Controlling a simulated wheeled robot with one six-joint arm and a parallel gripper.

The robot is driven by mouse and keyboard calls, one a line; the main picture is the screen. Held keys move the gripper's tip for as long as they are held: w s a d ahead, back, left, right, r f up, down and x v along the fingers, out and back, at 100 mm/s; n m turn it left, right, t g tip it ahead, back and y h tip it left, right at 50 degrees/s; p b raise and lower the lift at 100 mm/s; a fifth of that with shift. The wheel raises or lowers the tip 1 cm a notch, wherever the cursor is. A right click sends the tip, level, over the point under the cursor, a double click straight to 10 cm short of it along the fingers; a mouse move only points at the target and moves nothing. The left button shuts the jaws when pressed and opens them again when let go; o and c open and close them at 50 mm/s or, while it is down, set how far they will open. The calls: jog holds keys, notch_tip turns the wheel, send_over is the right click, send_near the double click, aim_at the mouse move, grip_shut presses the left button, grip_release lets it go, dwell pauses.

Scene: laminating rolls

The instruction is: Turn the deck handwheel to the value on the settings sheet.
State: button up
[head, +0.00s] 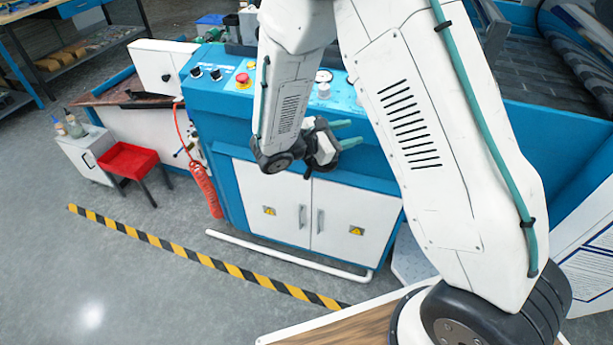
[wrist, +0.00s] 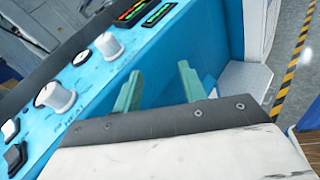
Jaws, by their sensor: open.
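My gripper (head: 355,132) is open and empty in front of the blue machine's deck. Its two green fingers also show in the wrist view (wrist: 159,78), with nothing between them. Two pale round knobs, one farther (wrist: 107,45) and one nearer (wrist: 58,97), stand on the light blue deck left of the fingers, each beside a small dial. The fingers are apart from both. One knob (head: 323,91) shows below a round gauge (head: 323,76) in the head view. I cannot tell which knob is the handwheel. No settings sheet can be identified or read.
A red emergency button (head: 242,78) and black knobs (head: 215,75) are on the panel's left. Two lit displays (wrist: 133,12) are at the deck's far end. White cabinet doors (head: 275,205) are below.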

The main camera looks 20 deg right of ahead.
jog(key=w+a+f+n+t+y, duration=0.1)
jog(key=w+a+f+n+t, duration=0.1)
jog(key=a+f+n+t, duration=0.3)
jog(key=w+a+f+n+t, duration=0.2)
jog(key=f+n, duration=0.1)
jog(key=f, duration=0.5)
jog(key=n+t+y, duration=0.4)
jog(key=n, duration=0.2)
send_near(305, 178)
jog(key=x, duration=1.1)
jog(key=shift+d, duration=0.15)
grip_shut()
